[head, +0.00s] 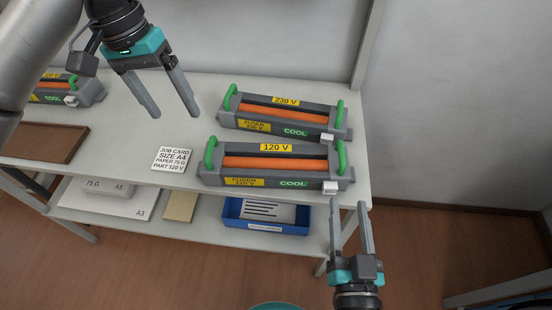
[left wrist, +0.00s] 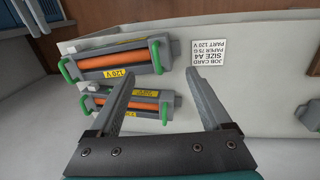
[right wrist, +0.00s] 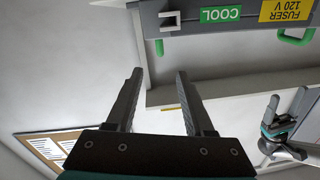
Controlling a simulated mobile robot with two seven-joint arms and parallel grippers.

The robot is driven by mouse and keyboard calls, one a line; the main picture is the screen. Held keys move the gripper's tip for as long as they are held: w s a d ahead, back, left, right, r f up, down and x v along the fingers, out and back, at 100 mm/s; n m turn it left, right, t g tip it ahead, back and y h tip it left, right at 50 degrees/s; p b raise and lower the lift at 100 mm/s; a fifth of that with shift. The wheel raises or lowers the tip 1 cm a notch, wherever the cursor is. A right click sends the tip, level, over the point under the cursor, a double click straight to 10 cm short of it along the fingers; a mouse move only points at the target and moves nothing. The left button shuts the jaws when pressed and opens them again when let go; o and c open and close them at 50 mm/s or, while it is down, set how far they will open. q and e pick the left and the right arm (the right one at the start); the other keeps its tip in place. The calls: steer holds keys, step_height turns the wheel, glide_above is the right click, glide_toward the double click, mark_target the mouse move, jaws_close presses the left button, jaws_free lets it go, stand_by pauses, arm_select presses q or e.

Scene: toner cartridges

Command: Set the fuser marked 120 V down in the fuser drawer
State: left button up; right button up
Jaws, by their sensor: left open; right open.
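The fuser marked 120 V (head: 275,165) lies near the front edge of the white shelf top, grey with an orange roller, green end handles and a COOL label. It also shows in the left wrist view (left wrist: 116,62) and, partly cut off, in the right wrist view (right wrist: 230,22). The fuser marked 230 V (head: 285,113) lies just behind it. My left gripper (head: 174,110) is open and empty above the shelf, left of both fusers. My right gripper (head: 348,205) is open and empty in front of the shelf, near the 120 V fuser's right end. I see no fuser drawer that I can identify.
A job card (head: 171,159) reading PART 120 V lies left of the fusers. Another fuser (head: 85,92) and a brown board (head: 45,141) are further left. A blue tray (head: 266,226) and paper packs (head: 110,199) sit on the lower shelf. A wall stands at the right.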

mark_target(342, 157)
arm_select(q)
steer(key=f, duration=0.5)
steer(key=d+f, duration=0.1)
steer(key=f, duration=0.4)
steer(key=d+f, duration=0.1)
steer(key=f, duration=0.4)
steer(key=shift+s+d, duration=0.25)
arm_select(e)
steer(key=w, duration=0.5)
steer(key=w+d, duration=0.1)
steer(key=w, duration=0.4)
steer(key=w+d, duration=0.1)
steer(key=w, duration=0.4)
arm_select(q)
steer(key=c, duration=0.9)
arm_select(e)
jaws_close()
arm_select(q)
steer(key=shift+f, duration=0.1)
jaws_close()
steer(key=shift+s+d+f, duration=0.1)
steer(key=shift+s, duration=0.05)
steer(key=shift+r, duration=0.2)
arm_select(e)
steer(key=shift+w+r, duration=0.1)
steer(key=shift+r, duration=0.2)
